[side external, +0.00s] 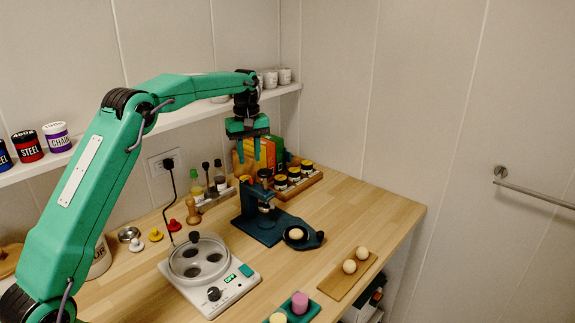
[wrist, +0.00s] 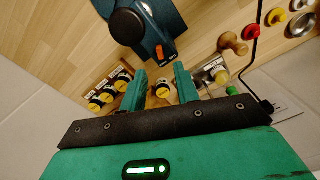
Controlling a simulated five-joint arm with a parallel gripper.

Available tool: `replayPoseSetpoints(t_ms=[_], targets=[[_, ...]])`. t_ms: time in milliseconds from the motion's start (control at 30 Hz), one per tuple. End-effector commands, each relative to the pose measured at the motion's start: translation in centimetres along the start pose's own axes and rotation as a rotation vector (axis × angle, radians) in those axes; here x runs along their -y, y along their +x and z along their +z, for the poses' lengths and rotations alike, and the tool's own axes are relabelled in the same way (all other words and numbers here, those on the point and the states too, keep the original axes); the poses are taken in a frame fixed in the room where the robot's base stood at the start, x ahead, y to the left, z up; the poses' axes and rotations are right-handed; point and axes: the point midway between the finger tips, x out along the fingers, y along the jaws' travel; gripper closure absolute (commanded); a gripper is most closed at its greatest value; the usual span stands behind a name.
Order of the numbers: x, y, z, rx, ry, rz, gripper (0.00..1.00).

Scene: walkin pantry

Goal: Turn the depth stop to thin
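A dark blue stand-like device (side external: 255,226) stands on the wooden counter, with a metal part at its head and an orange piece (wrist: 160,52) that shows in the wrist view. A dark round part (wrist: 127,25) of it also shows there. I cannot make out which part is the depth stop, or any thin mark. My gripper (side external: 249,155) hangs above and behind the device, pointing down, apart from it. Its two green fingers are apart with nothing held between them; they also show in the wrist view (wrist: 160,85).
A board (side external: 347,275) with two eggs lies right. Jars (side external: 293,174), bottles (side external: 220,182) and a wooden shaker (side external: 193,212) stand behind.

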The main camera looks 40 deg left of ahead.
Motion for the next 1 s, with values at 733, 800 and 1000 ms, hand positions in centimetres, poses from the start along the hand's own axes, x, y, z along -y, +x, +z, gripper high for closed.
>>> replayPoseSetpoints(t_ms=[733,800,1000], targets=[[0.0,6.6,0.0,0.0,0.001,0.001,0.69],[0.0,6.7,0.0,0.0,0.001,0.001,0.69],[0.0,6.7,0.0,0.0,0.001,0.0,0.79]])
